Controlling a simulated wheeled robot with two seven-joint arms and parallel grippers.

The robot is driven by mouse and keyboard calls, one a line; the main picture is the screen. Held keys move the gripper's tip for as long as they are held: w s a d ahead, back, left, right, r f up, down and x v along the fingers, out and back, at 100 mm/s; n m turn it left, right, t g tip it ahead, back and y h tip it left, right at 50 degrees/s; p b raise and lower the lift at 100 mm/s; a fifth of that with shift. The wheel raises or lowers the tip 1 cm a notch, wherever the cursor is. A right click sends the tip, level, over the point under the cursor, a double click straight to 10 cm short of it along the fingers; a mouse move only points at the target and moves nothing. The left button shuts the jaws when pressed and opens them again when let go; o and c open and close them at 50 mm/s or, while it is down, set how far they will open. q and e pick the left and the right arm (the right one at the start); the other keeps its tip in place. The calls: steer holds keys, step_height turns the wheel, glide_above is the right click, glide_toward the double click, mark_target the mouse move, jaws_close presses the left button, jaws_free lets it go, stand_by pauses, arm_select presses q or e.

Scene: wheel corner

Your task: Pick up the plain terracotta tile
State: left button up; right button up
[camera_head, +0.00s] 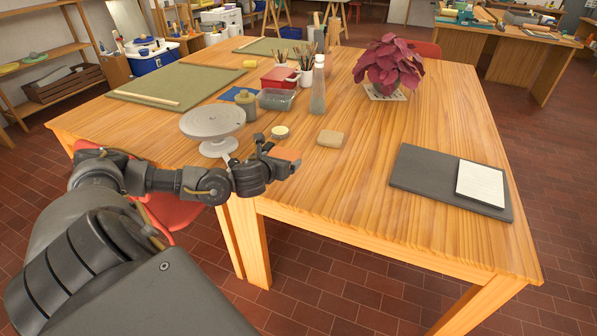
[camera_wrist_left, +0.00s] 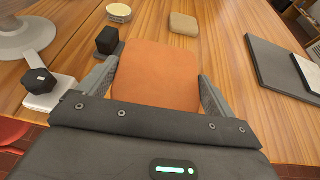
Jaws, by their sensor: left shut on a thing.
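The plain terracotta tile (camera_wrist_left: 157,75) is a flat orange-brown square with rounded corners. My left gripper (camera_wrist_left: 158,90) is shut on it, with one finger at each side edge. In the head view the tile (camera_head: 285,153) shows at the tip of my left gripper (camera_head: 280,160), by the table's near edge. I cannot tell whether the tile touches the table or is held just above it. My right gripper is not in view.
A grey banding wheel (camera_head: 212,122) stands left of my gripper. A tan block (camera_head: 330,138) and a small round dish (camera_head: 281,131) lie just beyond. A dark board with paper (camera_head: 430,180) lies at right. The wooden table (camera_head: 370,215) is clear between.

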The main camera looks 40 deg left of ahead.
arm_select(q)
steer(key=s+a+r, duration=0.2)
steer(key=s+a, duration=0.2)
steer(key=shift+s+a+r+b, duration=0.15)
steer(key=shift+s+a+b, duration=0.15)
steer(key=shift+b, duration=0.1)
